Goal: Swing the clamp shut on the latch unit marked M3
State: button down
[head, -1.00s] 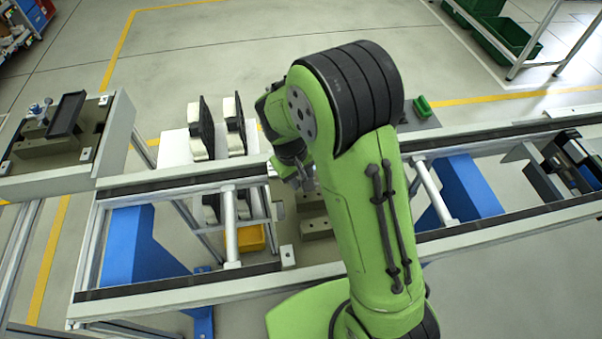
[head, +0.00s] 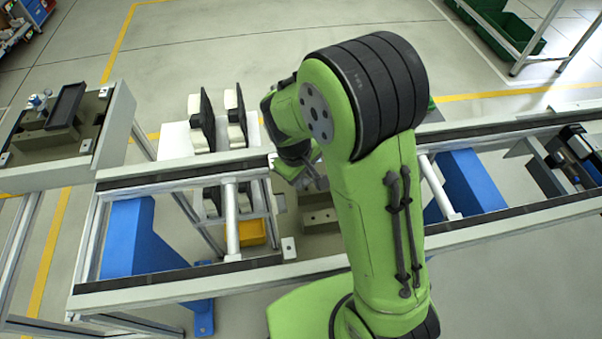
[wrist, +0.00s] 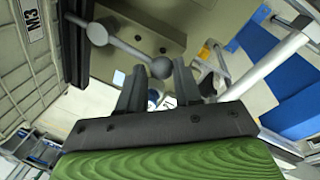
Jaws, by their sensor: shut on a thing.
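In the wrist view my gripper (wrist: 160,76) has its two dark fingers around the ball knob (wrist: 161,68) at the end of a grey clamp lever (wrist: 128,48). The lever runs from a round pivot (wrist: 97,33) beside a beige latch unit block (wrist: 165,18). A white plate marked M3 (wrist: 33,22) is at the upper left. I cannot tell how far the clamp is swung.
A conveyor frame (head: 190,285) runs across the head view. A similar unit with a dark plate (head: 66,105) stands on the left. White and black parts (head: 200,125) stand behind the line, with a yellow bin (head: 251,233) below. Another dark unit (head: 575,150) is at the right.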

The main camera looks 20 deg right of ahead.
jog(key=c, duration=1.1)
grip_release()
jog(key=shift+s+d, duration=0.2)
jog(key=shift+d, duration=0.2)
jog(key=o, duration=0.5)
jog(key=shift+d, duration=0.1)
jog(key=shift+c, duration=0.2)
jog(key=shift+w+a+r, duration=0.1)
jog(key=shift+a, duration=0.15)
notch_tip(320, 180, up, 15)
jog(key=s+a+p, duration=0.1)
jog(key=a+p, duration=0.1)
jog(key=shift+s+a+r+p, duration=0.15)
jog(key=shift+s+a+p, duration=0.1)
jog(key=shift+s+p, duration=0.05)
